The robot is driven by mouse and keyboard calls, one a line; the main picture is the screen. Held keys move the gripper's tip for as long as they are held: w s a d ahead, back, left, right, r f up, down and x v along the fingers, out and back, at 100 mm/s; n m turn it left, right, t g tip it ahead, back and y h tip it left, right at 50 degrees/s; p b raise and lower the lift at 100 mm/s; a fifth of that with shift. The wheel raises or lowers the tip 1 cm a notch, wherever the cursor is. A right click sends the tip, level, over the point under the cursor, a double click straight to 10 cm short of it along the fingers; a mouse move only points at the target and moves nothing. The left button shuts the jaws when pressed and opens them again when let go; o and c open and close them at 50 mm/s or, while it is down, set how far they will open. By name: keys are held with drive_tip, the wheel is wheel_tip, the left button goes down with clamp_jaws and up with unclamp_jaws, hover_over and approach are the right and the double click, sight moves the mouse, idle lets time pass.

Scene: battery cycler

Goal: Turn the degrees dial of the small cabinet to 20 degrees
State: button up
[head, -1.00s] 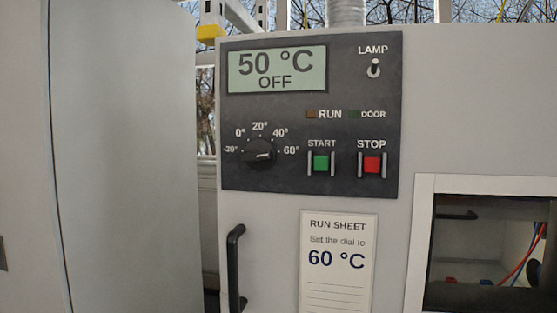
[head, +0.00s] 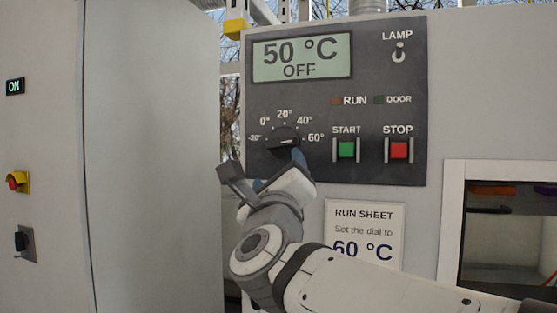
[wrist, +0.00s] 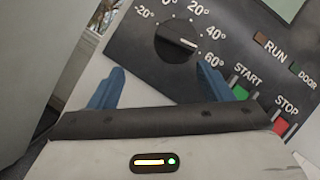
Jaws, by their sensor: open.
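The round black degrees dial (head: 284,139) is on the dark control panel (head: 385,118) of the small cabinet. Its scale runs from -20° to 60°, with 20° at the top. In the wrist view the dial's (wrist: 174,39) white pointer points right and slightly down, between 40° and 60°. The display (head: 302,57) reads 50 °C, OFF. My gripper (head: 279,171) is just below the dial. In the wrist view my gripper's (wrist: 160,84) blue fingers are apart with nothing between them; the dial lies beyond them, and I see no contact.
A green START button (head: 346,149) and a red STOP button (head: 398,149) with side guards sit right of the dial. A LAMP toggle (head: 399,51) is at top right. A run sheet (head: 363,228) says 60 °C. A tall cabinet (head: 150,150) stands at left.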

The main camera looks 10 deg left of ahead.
sight(279, 146)
drive_tip(key=w+r+m+h, duration=0.1)
drive_tip(key=m, duration=0.2)
drive_tip(key=w+r+m+h+p, duration=0.1)
drive_tip(key=r+m+h, duration=0.1)
drive_tip(key=m, duration=0.1)
drive_tip(key=w+r+m+h+p, duration=0.1)
drive_tip(key=m+h, duration=0.1)
drive_tip(key=m, duration=0.1)
drive_tip(key=shift+a+r+t, duration=0.2)
drive_tip(key=shift+a+t, duration=0.15)
drive_tip(key=shift+t, duration=0.05)
drive_tip(key=shift+w+r, duration=0.15)
drive_tip(key=shift+w, duration=0.5)
drive_tip(key=shift+c, duration=0.5)
